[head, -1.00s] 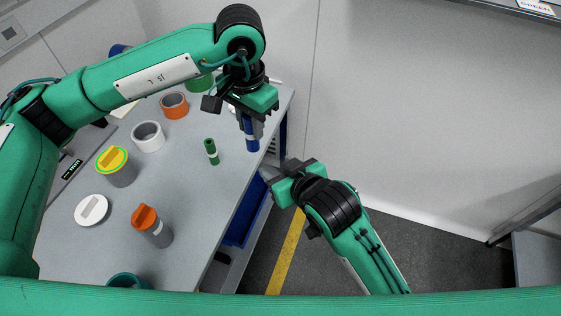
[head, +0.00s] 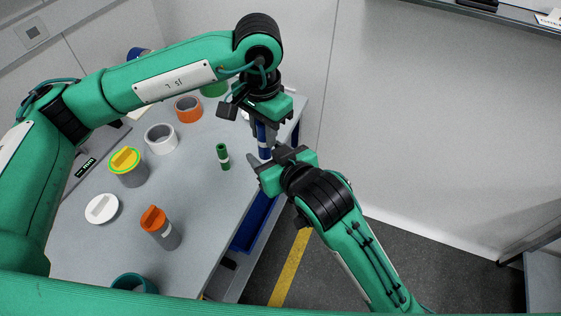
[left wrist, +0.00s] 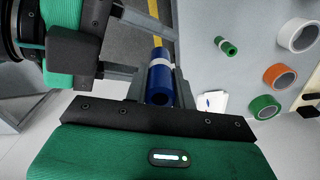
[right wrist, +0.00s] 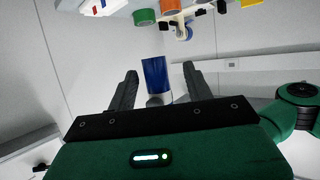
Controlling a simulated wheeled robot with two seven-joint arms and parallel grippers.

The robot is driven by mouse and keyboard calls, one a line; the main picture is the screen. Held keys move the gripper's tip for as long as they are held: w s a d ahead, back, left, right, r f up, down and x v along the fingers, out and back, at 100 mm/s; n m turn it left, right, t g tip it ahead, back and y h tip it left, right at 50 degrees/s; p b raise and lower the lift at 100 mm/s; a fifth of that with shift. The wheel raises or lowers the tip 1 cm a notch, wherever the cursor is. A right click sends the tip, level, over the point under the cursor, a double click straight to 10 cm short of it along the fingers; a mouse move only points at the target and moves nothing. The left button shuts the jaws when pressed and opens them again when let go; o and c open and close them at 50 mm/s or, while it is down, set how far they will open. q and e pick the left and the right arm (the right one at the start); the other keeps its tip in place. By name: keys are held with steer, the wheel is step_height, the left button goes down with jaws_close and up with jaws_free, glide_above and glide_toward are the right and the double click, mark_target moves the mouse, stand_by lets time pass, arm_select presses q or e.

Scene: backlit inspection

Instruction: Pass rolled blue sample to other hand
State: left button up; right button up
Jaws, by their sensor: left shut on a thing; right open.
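The rolled blue sample (head: 264,139) hangs upright below my left gripper (head: 262,125), which is shut on its upper part. In the left wrist view the blue roll (left wrist: 161,80) shows a hollow end and a white band. My right gripper (head: 268,167) is open beside the lower part of the roll. In the right wrist view the blue roll (right wrist: 155,76) stands between the two spread fingers of the right gripper (right wrist: 158,88), with a visible gap on each side.
On the grey table (head: 195,215) stand a green roll (head: 223,157), a white ring (head: 160,138), an orange ring (head: 188,109), a yellow-lidded jar (head: 127,167), an orange-capped jar (head: 160,228) and a white lid (head: 102,208). Both grippers are by the table's right edge, with open floor beyond.

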steer(key=shift+x, duration=1.3)
steer(key=shift+c, duration=0.3)
steer(key=c, duration=1)
arm_select(q)
steer(key=o, duration=1)
steer(key=shift+o, duration=0.2)
steer(key=shift+s, duration=0.1)
